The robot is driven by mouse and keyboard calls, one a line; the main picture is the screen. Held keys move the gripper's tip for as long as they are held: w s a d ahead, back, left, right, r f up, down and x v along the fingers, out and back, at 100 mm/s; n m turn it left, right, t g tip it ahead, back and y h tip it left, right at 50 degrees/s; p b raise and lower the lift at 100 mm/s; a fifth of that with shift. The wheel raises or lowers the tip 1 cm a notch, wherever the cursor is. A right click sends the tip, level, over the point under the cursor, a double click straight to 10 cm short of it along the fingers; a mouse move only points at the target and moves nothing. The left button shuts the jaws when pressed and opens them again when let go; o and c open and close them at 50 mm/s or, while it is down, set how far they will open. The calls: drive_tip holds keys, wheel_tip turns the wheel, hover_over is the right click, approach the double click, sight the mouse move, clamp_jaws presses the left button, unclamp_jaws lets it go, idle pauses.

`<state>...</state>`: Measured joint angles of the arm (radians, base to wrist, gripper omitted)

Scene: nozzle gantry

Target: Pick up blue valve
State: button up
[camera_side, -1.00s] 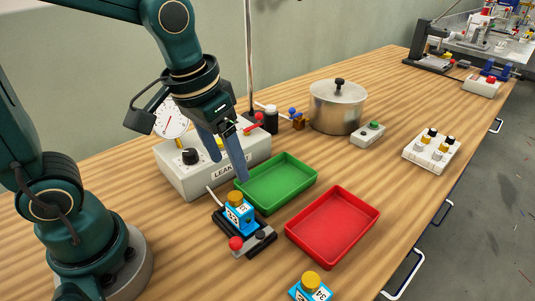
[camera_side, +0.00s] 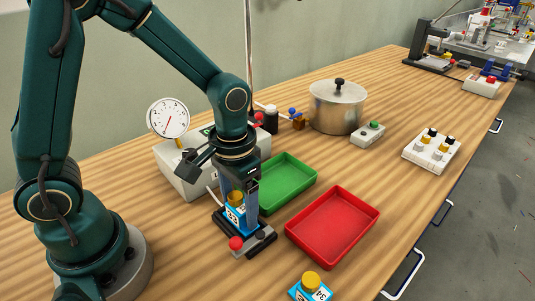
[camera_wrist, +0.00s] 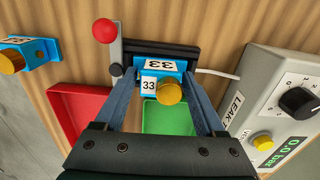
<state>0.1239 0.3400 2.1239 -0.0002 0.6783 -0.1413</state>
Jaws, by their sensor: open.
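The blue valve (camera_side: 237,216), with a gold knob and a white label, sits in a black fixture (camera_side: 262,242) with a red-balled lever. My gripper (camera_side: 241,204) is over it, pointing down, its fingers at the valve's height in the side view. In the wrist view the valve (camera_wrist: 158,68) lies between the two open fingers (camera_wrist: 160,80), its label reading 33 and its gold knob towards me. Whether the fingers touch the valve I cannot tell. A second blue valve with a gold knob (camera_side: 311,284) stands at the front table edge and also shows in the wrist view (camera_wrist: 28,52).
A green tray (camera_side: 313,178) lies just behind the fixture and a red tray (camera_side: 376,212) to its right. A grey leak-tester box (camera_side: 178,172) with a dial gauge (camera_side: 168,117) stands close behind my gripper. A steel pot (camera_side: 337,110) is farther back.

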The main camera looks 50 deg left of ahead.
clamp_jaws()
drive_tip(key=shift+r, duration=0.15)
